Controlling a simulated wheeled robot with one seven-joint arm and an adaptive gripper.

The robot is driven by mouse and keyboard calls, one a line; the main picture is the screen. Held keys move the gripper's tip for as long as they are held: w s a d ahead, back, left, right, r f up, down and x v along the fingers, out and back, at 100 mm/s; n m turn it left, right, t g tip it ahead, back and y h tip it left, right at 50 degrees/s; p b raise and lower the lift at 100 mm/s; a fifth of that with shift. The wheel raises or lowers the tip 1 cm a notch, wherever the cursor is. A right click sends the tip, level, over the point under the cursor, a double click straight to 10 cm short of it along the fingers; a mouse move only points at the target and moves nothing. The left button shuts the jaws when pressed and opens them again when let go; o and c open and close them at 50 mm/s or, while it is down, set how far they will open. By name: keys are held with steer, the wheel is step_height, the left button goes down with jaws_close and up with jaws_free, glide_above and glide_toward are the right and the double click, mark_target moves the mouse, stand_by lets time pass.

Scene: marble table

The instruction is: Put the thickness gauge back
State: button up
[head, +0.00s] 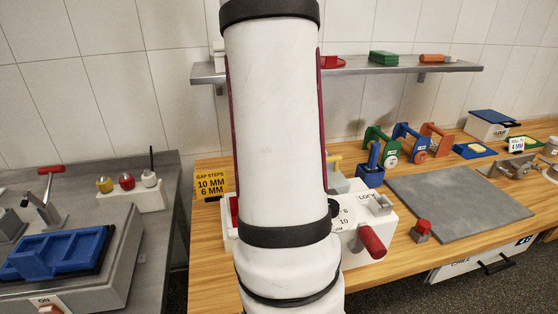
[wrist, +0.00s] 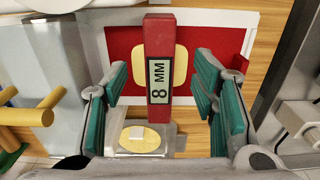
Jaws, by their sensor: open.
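In the wrist view, a red bar labelled "8 MM" (wrist: 158,38), which looks like the thickness gauge, runs between my fingers. My gripper (wrist: 160,75) is open, with teal finger pads on both sides of the bar and a visible gap on each side. The bar's far end reaches over a red panel with a white border (wrist: 118,45). In the head view my arm hides the gripper and the bar. A white machine with a dial, a "LOCK" mark and a red handle (head: 373,241) shows partly behind my arm.
A yellow sign reading "GAP STEPS 10 MM 6 MM" (head: 210,184) stands left of my arm. A grey slab (head: 455,205) lies bare at the right. A small red-topped block (head: 421,231) is near it. Colored stands (head: 410,143) and a wall shelf (head: 440,68) are behind.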

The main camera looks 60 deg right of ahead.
step_height(320, 180, up, 6)
steer(key=w+a+r+n+t, duration=0.15)
steer(key=w+a+r, duration=0.25)
steer(key=a, duration=0.6)
steer(key=w+a+r+n+t, duration=0.1)
steer(key=w+a+r+n, duration=0.25)
steer(key=a, duration=0.55)
steer(key=s+a+n+t, duration=0.1)
steer(key=s+a+n, duration=0.1)
steer(key=a, duration=0.7)
steer(key=s+a+n+t, duration=0.1)
steer(key=s+a+n, duration=0.2)
steer(key=a, duration=0.6)
steer(key=shift+s+r, duration=0.35)
steer(key=shift+r, duration=0.05)
steer(key=shift+o, duration=0.4)
steer(key=shift+t, duration=0.25)
